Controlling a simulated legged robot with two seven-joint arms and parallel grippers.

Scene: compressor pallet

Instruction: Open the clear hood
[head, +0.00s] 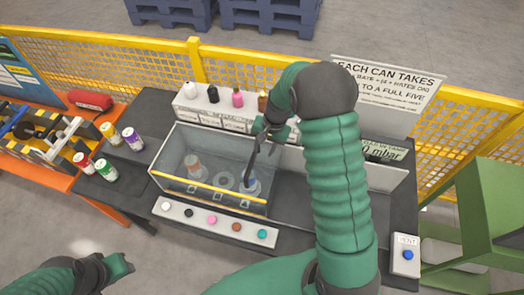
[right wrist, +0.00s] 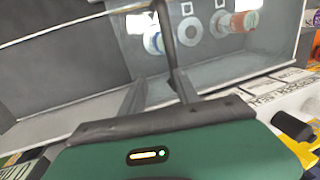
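The clear hood (head: 178,150) is a see-through box at the centre of the head view, with a yellow strip (head: 208,188) along its front. It appears down over a red-and-white can (head: 193,167), a ring-shaped seat (head: 223,180) and a blue-and-white can (head: 250,188). These also show in the right wrist view, with the orange-and-white can (right wrist: 240,20). Contact with the hood cannot be told. My left gripper (head: 119,265) is at lower left, away from the hood; its fingers are unclear.
A button panel (head: 212,220) lies in front of the hood. Small bottles (head: 237,97) stand on a white rack behind it. Several cans (head: 132,138) stand at left. A blue button box (head: 407,255) is at right. A yellow mesh fence (head: 120,55) runs behind.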

